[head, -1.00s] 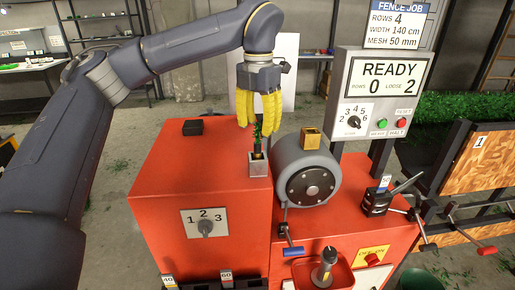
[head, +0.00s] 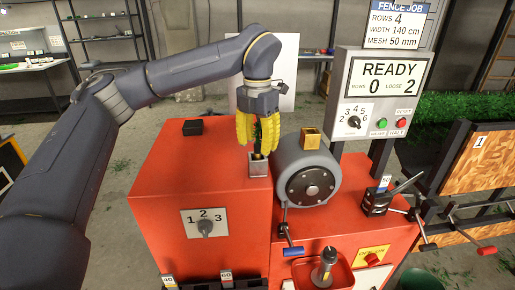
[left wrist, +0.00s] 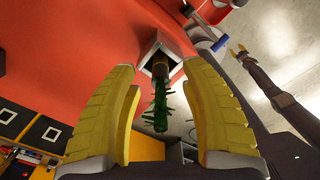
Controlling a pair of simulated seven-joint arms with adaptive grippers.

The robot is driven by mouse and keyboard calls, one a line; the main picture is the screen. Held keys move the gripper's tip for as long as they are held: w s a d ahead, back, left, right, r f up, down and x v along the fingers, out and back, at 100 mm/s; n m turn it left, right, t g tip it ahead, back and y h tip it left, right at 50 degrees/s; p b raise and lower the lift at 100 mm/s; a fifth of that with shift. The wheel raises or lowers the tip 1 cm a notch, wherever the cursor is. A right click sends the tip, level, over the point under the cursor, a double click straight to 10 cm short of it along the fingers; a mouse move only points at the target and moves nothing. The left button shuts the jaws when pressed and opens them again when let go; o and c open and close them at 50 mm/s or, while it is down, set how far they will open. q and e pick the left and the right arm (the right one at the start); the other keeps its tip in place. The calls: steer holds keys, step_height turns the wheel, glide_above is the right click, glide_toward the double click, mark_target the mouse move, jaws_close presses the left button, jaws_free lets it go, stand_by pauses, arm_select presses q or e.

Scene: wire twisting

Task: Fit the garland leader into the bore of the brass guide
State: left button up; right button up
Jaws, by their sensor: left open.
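The garland leader (left wrist: 161,98) is a green bristly stem with a brownish end. It stands in a square metal holder (head: 259,170) on the red cabinet. My left gripper (head: 253,144) points down over the holder with its yellow fingers on either side of the leader. In the left wrist view the gripper (left wrist: 165,115) is open, with gaps between the fingers and the leader. The brass guide (head: 312,138) is a gold block on top of the grey drum; its bore shows only as a dark spot.
The grey drum (head: 288,172) stands close to the right of the holder. The display panel (head: 376,95) rises behind the drum. A red tray (head: 335,274) with a dark-handled tool sits in front.

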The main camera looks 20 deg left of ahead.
arm_select(q)
jaws_close()
steer(key=shift+r, duration=0.15)
stand_by(0.5)
